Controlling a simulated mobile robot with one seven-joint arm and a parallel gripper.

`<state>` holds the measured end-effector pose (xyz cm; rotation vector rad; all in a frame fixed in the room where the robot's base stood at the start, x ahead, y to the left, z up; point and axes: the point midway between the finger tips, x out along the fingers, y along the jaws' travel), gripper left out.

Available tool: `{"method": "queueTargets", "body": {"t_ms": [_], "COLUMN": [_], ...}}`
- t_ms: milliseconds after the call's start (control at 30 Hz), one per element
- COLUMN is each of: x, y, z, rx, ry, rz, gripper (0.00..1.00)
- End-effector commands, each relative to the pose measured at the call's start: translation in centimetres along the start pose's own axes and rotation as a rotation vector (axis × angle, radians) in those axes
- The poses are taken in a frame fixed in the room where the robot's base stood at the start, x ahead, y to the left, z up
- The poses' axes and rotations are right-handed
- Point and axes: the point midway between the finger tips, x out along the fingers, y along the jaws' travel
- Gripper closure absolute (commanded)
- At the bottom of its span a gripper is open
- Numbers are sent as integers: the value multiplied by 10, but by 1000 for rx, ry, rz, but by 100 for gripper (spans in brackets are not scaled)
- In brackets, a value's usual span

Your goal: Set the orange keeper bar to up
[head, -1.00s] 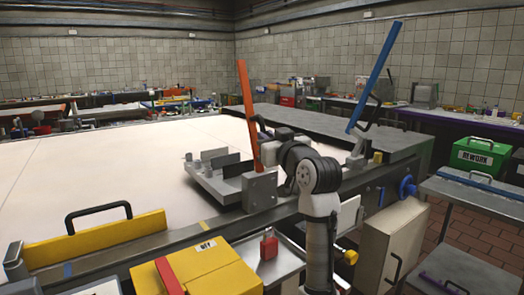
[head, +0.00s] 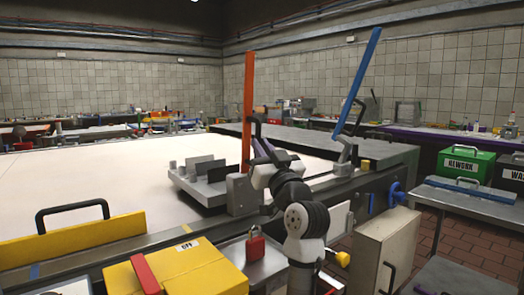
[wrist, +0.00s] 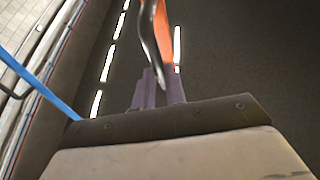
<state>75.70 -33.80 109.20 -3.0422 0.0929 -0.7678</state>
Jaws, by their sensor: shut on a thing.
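The orange keeper bar (head: 248,95) stands close to vertical in the head view, its foot by a grey block on the machine's near edge. It has a black handle (head: 257,125) on its right side. My gripper (head: 260,146) reaches up to that handle from the right and below. In the wrist view, the purple fingers of my gripper (wrist: 158,92) are closed together around the lower part of the black handle (wrist: 149,38). The orange bar (wrist: 163,18) shows just beyond it. The exact contact is partly hidden.
A blue bar (head: 358,82) with its own handle leans right, to the right of my arm. A yellow box (head: 190,272) and a yellow guard (head: 95,240) are at front left. The pale table (head: 90,185) behind is largely clear.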

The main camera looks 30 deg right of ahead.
Motion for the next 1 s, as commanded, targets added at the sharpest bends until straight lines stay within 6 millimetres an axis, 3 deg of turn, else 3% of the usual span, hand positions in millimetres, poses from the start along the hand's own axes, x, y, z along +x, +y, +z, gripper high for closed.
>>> {"method": "queueTargets", "body": {"t_ms": [200, 233, 367, 767, 1000], "x": [-2, -2, -2, -9, -56], "y": [1, 1, 1, 1, 1], "z": [1, 1, 1, 1, 2], "rx": [1, 1, 1, 0, 0], "ry": [0, -1, -1, 0, 0], "rz": [2, 2, 1, 1, 3], "gripper": [100, 84, 67, 66, 66]}}
